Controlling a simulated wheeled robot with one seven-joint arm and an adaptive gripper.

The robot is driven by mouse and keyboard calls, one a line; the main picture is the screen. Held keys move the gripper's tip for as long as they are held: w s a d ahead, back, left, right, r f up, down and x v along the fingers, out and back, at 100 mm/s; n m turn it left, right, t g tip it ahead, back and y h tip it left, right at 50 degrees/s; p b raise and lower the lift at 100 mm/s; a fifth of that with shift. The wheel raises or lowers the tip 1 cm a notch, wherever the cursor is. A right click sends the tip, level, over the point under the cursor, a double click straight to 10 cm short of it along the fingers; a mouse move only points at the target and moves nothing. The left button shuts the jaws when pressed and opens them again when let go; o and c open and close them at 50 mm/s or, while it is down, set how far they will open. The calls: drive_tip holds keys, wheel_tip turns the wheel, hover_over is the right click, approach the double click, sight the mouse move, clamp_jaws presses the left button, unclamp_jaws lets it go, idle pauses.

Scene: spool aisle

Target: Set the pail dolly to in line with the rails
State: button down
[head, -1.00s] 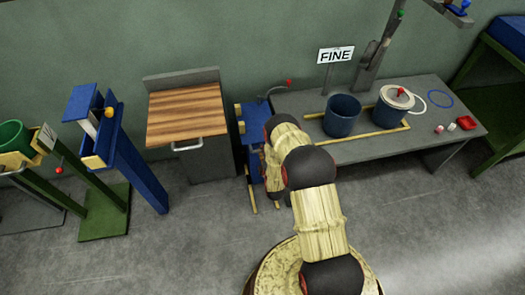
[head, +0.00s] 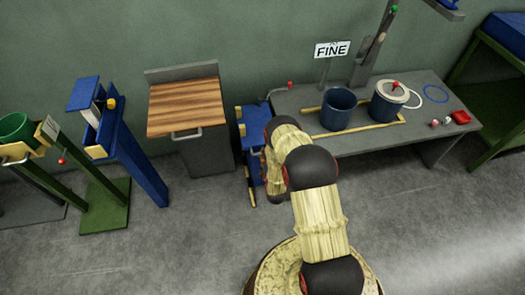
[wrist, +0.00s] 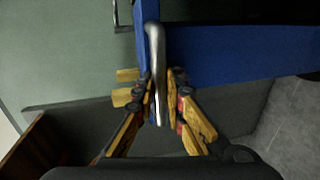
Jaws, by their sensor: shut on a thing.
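The pail dolly (head: 253,128) is a blue stand with yellow parts at the left end of the grey bench, partly hidden behind my arm. In the wrist view its blue body (wrist: 235,55) fills the upper right. A bent silver bar handle (wrist: 154,45) hangs in front of it. My gripper (wrist: 160,108) is shut on this handle, with the fingers on either side. Yellow rails (head: 358,130) lie on the bench around the dark blue pail (head: 340,110) and the lidded pail (head: 388,100). My arm hides the gripper in the head view.
A wood-topped cabinet (head: 184,107) stands close left of the dolly. Blue and green stands are further left. The floor (head: 170,240) in front is clear.

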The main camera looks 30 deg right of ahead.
drive_tip(key=f+p+v, duration=0.1)
drive_tip(key=v, duration=0.7)
drive_tip(key=shift+s+f, duration=0.2)
drive_tip(key=shift+f, duration=0.4)
drive_tip(key=shift+a, duration=0.1)
drive_tip(key=c, duration=2.1)
unclamp_jaws()
drive_tip(key=shift+s+r, duration=0.1)
drive_tip(key=shift+o, duration=1.4)
drive_tip(key=shift+w+r, duration=0.1)
drive_tip(key=shift+w, duration=0.1)
drive_tip(key=v, duration=1.2)
